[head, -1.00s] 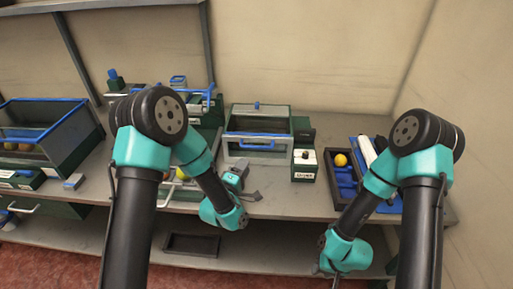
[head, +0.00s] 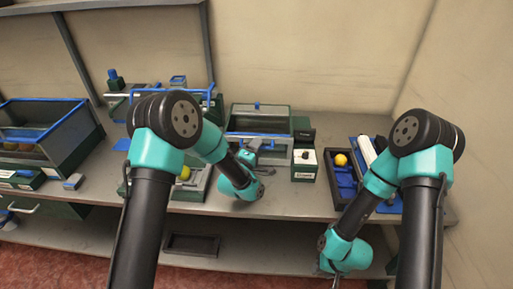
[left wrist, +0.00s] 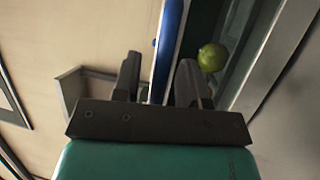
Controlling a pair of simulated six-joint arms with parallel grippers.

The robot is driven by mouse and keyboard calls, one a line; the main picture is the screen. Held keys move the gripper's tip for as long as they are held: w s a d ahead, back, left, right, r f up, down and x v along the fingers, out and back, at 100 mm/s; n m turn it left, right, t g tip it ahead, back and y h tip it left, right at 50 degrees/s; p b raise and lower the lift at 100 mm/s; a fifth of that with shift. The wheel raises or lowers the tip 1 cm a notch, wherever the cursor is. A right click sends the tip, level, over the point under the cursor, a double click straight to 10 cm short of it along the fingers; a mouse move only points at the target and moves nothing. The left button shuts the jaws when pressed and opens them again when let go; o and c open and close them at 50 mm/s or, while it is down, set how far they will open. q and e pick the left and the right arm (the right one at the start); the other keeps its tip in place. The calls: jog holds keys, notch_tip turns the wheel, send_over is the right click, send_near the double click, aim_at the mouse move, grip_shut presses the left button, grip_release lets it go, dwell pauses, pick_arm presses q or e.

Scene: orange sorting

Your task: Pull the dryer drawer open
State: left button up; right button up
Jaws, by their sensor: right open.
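The dryer (head: 260,112) is the grey-green box with blue trim at the middle of the bench. Its front, with the blue handle bar (head: 235,135), is partly hidden by my left arm. My left gripper (head: 258,145) is at this front. In the left wrist view the two fingers of my left gripper (left wrist: 158,72) stand apart, one on each side of a blue bar (left wrist: 170,40). A gap shows beside the bar; contact cannot be told. A green fruit (left wrist: 212,57) lies right of the bar. My right gripper (head: 333,278) is low at the bench front, open and small in view.
A small box with a white top (head: 305,157) stands right of the dryer. Further right is a dark tray (head: 340,185) with a yellow-orange fruit (head: 341,160). A blue-rimmed glass bin (head: 75,135) stands at left. A dark tray (head: 190,245) lies on the lower shelf.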

pick_arm(q)
grip_shut()
dwell(0.4)
